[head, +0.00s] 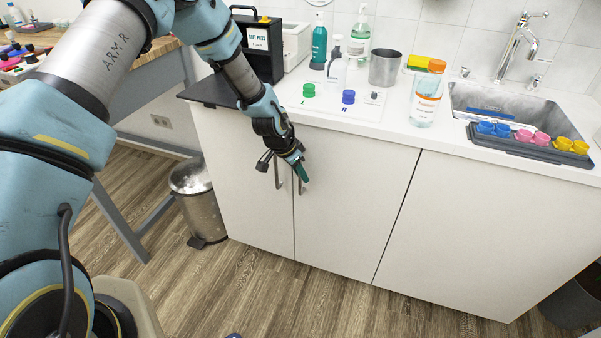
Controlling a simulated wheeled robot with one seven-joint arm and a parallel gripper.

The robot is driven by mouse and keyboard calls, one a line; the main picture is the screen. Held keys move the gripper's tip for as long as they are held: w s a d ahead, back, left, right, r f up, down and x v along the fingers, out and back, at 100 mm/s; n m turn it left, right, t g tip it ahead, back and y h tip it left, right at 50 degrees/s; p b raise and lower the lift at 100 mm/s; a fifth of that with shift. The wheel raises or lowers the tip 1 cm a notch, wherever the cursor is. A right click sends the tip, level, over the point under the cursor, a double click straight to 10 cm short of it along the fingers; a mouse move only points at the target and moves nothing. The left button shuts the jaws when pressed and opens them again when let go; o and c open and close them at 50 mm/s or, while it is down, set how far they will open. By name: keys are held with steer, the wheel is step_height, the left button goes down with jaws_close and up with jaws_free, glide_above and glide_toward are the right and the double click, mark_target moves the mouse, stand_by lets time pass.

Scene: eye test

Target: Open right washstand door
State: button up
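The white washstand (481,235) has a left door (240,190) and a right door (350,205) side by side, with a wide plain panel further right. Both doors look shut. A slim vertical left handle (277,174) and right handle (299,186) flank the seam between the doors. My gripper (301,172) reaches down in front of the doors, its teal fingertips at the right handle and overlapping its upper part. I cannot tell whether they touch the handle or whether the fingers are open or shut.
A steel pedal bin (197,200) stands on the floor left of the washstand. Bottles, a metal cup (384,68) and a tray of coloured cups (530,144) by the sink (518,96) stand on the counter (450,125). A dark bin (574,300) is at lower right. The floor before the doors looks clear.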

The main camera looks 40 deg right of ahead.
steer(key=shift+c, duration=0.3)
jaws_close()
stand_by(1.0)
